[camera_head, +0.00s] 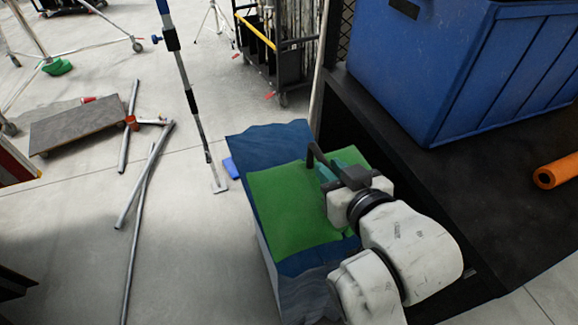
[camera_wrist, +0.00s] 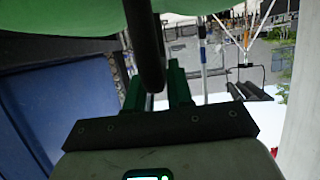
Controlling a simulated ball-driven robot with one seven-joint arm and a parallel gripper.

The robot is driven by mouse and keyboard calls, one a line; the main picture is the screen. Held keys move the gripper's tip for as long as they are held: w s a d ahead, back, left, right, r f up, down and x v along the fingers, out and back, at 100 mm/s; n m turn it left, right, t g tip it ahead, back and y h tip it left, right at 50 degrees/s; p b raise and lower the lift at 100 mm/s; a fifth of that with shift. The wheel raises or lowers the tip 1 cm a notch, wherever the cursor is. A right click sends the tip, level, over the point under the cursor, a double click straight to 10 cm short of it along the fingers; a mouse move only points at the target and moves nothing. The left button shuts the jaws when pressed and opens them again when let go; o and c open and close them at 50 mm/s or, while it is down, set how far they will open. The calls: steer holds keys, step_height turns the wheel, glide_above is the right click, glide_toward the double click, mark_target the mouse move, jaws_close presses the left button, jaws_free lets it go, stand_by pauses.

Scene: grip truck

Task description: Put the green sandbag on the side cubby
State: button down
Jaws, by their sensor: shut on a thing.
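The green sandbag (camera_head: 285,212) shows in the head view at the middle, above or against a blue-topped block (camera_head: 265,146); I cannot tell whether they touch. My gripper (camera_head: 322,172) is at its upper right part, shut on its dark handle (camera_head: 318,158). In the wrist view the sandbag (camera_wrist: 220,10) fills the top edge, and its handle (camera_wrist: 145,45) comes down between the green fingers of my gripper (camera_wrist: 157,95). A dark recess (camera_head: 345,108) in the side of the black structure lies right of the sandbag; it may be the side cubby. My arm hides part of it.
A blue bin (camera_head: 470,65) and an orange roll (camera_head: 557,171) are on the black deck (camera_head: 500,190) at right. Metal pipes (camera_head: 148,180), a grey dolly (camera_head: 78,126) and a stand pole (camera_head: 188,90) are on the floor at left. A black cart (camera_head: 283,60) stands behind.

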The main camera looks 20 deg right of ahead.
mark_target(296, 154)
steer(key=shift+w+r, duration=0.25)
steer(key=shift+w, duration=0.15)
steer(key=x, duration=0.3)
steer(key=a+x, duration=0.1)
steer(key=x, duration=0.5)
steer(key=shift+w+a+f+p, duration=0.15)
steer(key=shift+w+f+p, duration=0.05)
steer(key=shift+p, duration=0.2)
steer(key=w+f, duration=0.3)
steer(key=f, duration=0.1)
steer(key=shift+w+a+f, duration=0.15)
steer(key=shift+w+a, duration=0.15)
steer(key=shift+w+a+f, duration=0.15)
steer(key=shift+w+f, duration=0.6)
steer(key=shift+f, duration=1.65)
steer(key=c, duration=1.4)
jaws_free()
steer(key=shift+s+f, duration=0.15)
steer(key=shift+f, duration=0.25)
steer(key=o, duration=0.4)
